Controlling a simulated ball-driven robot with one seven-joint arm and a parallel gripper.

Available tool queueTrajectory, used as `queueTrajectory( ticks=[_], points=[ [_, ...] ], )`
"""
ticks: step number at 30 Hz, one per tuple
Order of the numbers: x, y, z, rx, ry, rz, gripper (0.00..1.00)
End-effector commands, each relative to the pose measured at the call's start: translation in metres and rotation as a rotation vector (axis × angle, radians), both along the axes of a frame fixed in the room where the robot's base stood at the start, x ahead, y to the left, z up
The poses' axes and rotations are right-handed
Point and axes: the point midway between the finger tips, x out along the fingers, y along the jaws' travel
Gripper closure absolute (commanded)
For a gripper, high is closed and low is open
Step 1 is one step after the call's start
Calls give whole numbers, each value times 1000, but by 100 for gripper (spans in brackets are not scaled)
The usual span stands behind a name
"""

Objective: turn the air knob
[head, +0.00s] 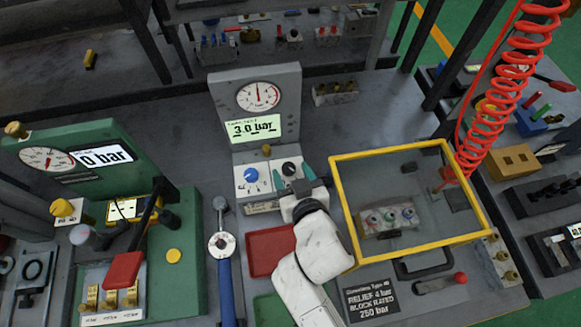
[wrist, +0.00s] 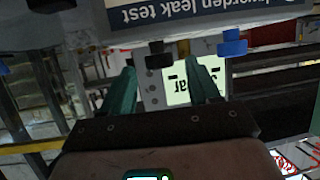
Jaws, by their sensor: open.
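The test panel (head: 242,90) has a dial and a green display reading 3.0 bar. On its lower front are a blue knob (head: 251,176) and a black knob (head: 289,168). Their labels are too small to read, so I cannot tell which is the air knob. My gripper (head: 294,179) is open just in front of the black knob. In the wrist view, which is upside down, the black knob (wrist: 158,55) shows between the two green fingers of my gripper (wrist: 161,68). The blue knob (wrist: 232,43) is outside them. I cannot tell whether a finger touches the black knob.
A yellow-framed clear box (head: 345,157) stands close on the right of my arm. A red tray (head: 270,250) lies left of my arm. A torque wrench (head: 223,260) with a blue handle lies further left, beside the green gauge station (head: 110,132). A red coiled hose (head: 505,80) hangs at right.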

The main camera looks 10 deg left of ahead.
Motion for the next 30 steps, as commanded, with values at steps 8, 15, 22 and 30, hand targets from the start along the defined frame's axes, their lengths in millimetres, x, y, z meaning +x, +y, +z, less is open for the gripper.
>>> queueTrajectory(
  ticks=[8, 15, 22, 30],
  points=[
    [14, 6, -6, 1, -1, 1, 39],
    [14, 6, -7, 1, 0, 1, 40],
    [14, 6, -6, 0, 0, 1, 62],
    [14, 6, -6, 0, 0, 1, 88]
  ],
)
